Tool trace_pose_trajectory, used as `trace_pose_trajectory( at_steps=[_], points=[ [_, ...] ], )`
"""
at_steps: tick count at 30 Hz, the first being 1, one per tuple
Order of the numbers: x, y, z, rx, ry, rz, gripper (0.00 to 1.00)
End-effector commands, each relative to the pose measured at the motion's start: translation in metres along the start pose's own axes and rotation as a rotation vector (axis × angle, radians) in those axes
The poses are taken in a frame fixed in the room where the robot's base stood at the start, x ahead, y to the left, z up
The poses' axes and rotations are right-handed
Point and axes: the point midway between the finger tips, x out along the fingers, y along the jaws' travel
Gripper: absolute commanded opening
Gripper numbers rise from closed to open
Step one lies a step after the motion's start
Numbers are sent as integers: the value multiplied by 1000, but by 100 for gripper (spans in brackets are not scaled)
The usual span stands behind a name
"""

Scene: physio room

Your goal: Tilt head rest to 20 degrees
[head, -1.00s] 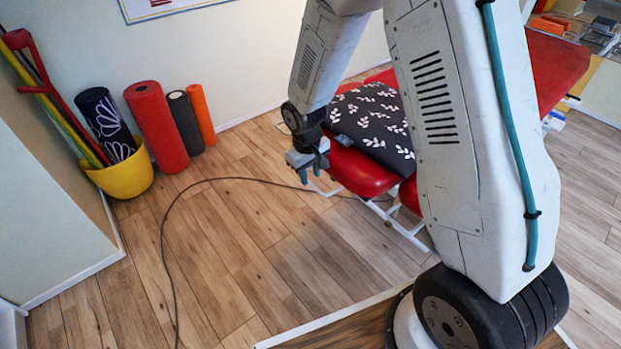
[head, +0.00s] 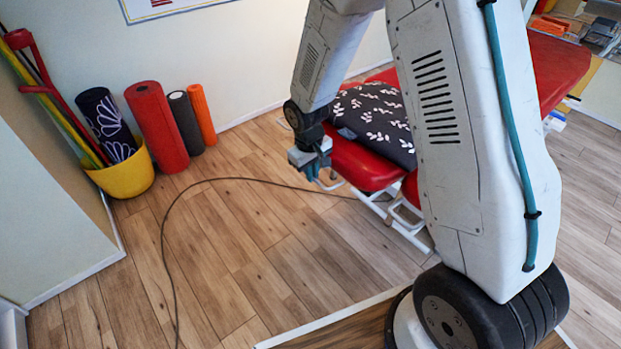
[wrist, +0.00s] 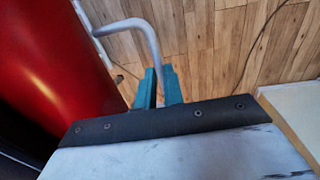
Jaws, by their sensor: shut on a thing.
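The treatment table's red head rest (head: 365,168) is at the near left end of the table in the head view. It shows as a red cushion at the left of the wrist view (wrist: 65,75). A bent grey metal bar (wrist: 137,24) runs out from beside the cushion. My gripper (head: 316,170) is at the left edge of the head rest. In the wrist view its teal fingers (wrist: 159,88) are shut on the end of the bar. The head rest's exact angle cannot be read, and my arm hides part of the table.
A dark leaf-patterned cloth or cushion (head: 375,122) lies on the table. A cable (head: 165,235) curves over the open wooden floor. A yellow bucket (head: 125,178) and several upright rolls, one red (head: 157,127), stand by the wall.

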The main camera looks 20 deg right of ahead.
Motion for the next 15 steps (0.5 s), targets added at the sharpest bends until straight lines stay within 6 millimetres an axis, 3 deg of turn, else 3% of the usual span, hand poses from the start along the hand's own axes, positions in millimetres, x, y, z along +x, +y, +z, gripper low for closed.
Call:
trace_pose_trajectory(
  at_steps=[1, 6, 10, 15],
  points=[
    [-17, 8, -3, 4, 11, 4, 0],
    [-63, 27, -2, 6, 13, 5, 0],
    [-86, 39, -1, 7, 11, 5, 0],
    [-98, 45, 0, 5, 8, 5, 0]
  ],
)
